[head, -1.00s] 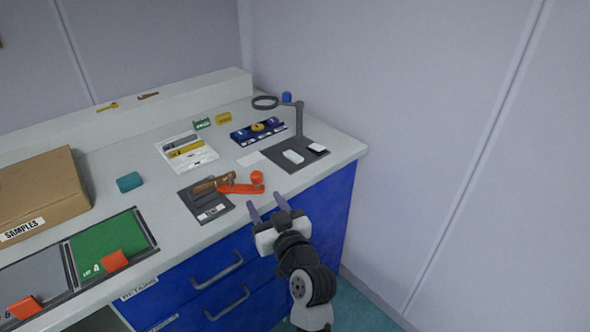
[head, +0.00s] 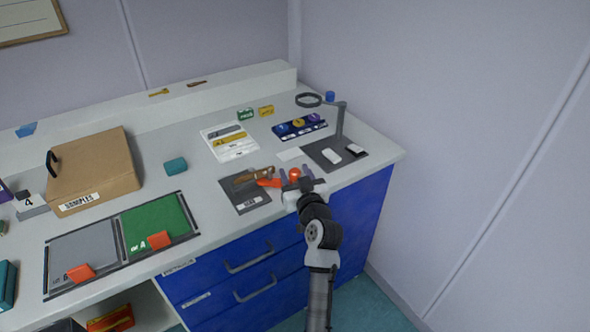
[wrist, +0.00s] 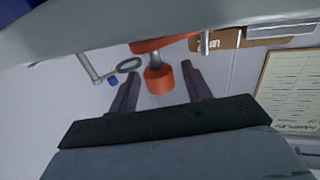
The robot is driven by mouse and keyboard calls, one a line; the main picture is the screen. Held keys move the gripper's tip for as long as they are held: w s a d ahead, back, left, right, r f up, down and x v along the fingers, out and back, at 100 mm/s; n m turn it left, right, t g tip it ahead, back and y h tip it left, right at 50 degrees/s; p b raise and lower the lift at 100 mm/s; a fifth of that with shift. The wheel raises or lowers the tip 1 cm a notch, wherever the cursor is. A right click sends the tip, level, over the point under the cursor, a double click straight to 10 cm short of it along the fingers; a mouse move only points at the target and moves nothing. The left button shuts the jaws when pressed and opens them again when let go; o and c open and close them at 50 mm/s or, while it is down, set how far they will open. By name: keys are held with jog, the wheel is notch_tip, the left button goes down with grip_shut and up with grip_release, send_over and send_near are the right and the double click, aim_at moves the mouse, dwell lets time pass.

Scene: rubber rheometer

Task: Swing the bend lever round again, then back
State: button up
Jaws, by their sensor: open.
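The bend lever is an orange arm (head: 268,183) with a round orange knob (head: 295,174) at its right end. It sits on a dark grey base plate (head: 250,200) near the counter's front edge, with a brown strip (head: 253,175) lying across the fixture. My gripper (head: 294,178) is open at the knob, with a finger on each side of it in the head view. In the wrist view the orange knob (wrist: 158,80) shows between the open fingers (wrist: 160,88). I cannot tell whether either finger touches it. The gripper hides part of the lever.
A dark mat (head: 325,160) with a magnifier stand (head: 340,120) is to the right. A white tray (head: 215,153) and a blue rack (head: 278,134) lie behind.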

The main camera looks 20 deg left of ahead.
jog(key=shift+w+a, duration=0.15)
jog(key=shift+w, duration=0.05)
grip_shut()
jog(key=shift+w+f+y+b, duration=0.3)
jog(key=shift+w+b, duration=0.05)
jog(key=shift+b, duration=0.65)
jog(key=b, duration=0.2)
jog(key=w+n+g+y+b, duration=0.1)
jog(key=b, duration=0.1)
jog(key=shift+w+a+n+g, duration=0.15)
jog(key=shift+n+g, duration=0.15)
jog(key=w+n+g+y+b, duration=0.1)
jog(key=b, duration=0.1)
jog(key=a+n+g+y+b, duration=0.1)
jog(key=b, duration=0.1)
jog(key=shift+w, duration=0.4)
jog(key=shift+w+a+r+n+g+y+b, duration=0.15)
jog(key=shift+n+g+y+b, duration=0.15)
jog(key=shift+g+b, duration=0.2)
jog(key=shift+w+a+r+n+g+y+b, duration=0.1)
jog(key=shift+w+n+g+y+b, duration=0.15)
jog(key=shift+g+b, duration=0.2)
jog(key=shift+s, duration=0.1)
